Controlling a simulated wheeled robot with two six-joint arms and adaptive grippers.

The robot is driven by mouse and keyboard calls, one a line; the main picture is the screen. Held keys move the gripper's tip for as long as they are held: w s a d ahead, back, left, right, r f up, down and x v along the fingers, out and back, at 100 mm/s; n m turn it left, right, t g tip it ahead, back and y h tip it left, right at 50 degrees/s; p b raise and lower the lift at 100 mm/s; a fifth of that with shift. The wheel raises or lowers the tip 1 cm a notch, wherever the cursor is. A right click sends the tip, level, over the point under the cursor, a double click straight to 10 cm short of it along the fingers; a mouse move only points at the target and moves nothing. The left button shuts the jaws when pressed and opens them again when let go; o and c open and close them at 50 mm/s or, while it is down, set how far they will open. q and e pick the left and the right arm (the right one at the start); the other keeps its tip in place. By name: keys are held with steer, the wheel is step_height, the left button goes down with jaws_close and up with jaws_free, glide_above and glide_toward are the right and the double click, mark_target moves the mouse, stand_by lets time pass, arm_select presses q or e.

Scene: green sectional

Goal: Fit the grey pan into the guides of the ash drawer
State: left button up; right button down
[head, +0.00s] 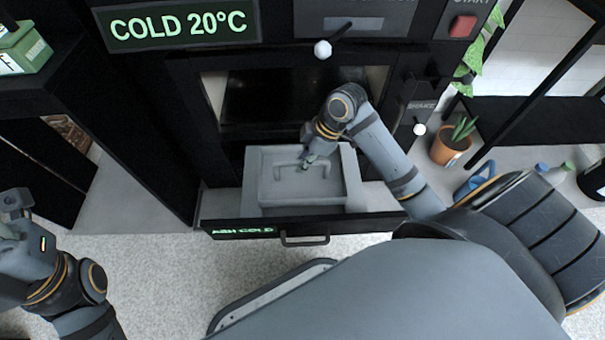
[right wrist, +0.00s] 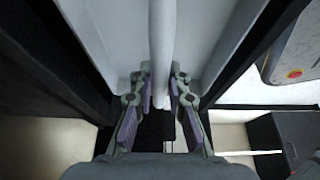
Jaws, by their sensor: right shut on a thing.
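The grey pan (head: 264,190) is a shallow open tray with a bar handle (head: 285,165) inside it. It is at the pulled-out ash drawer (head: 355,228), behind the drawer's black front. My right gripper (head: 306,162) reaches down from above and is shut on the pan's handle. In the right wrist view the fingers (right wrist: 160,88) stand on both sides of the pale handle bar (right wrist: 162,40), with the pan (right wrist: 205,40) beyond. I cannot tell whether the pan rests in the guides, which are hidden. My left gripper (head: 16,210) is at the left edge, away from the pan; its fingers are unclear.
The black stove body (head: 180,130) rises on both sides of the drawer, with a dark opening (head: 262,105) above it. A round white knob (head: 322,48) juts out above. A potted plant (head: 452,148) stands at the right.

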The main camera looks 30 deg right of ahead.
mark_target(303, 178)
step_height(303, 178, down, 5)
steer(key=shift+f+b, duration=0.1)
steer(key=shift+b, duration=1.1)
step_height(303, 178, down, 4)
steer(key=b, duration=0.2)
steer(key=shift+b, duration=0.35)
steer(key=shift+r, duration=0.3)
steer(key=c, duration=1.3)
jaws_free()
steer(key=shift+f, duration=0.15)
steer(key=p+v, duration=0.9)
steer(key=v, duration=0.3)
steer(key=shift+s, duration=0.1)
steer(key=shift+d, duration=0.1)
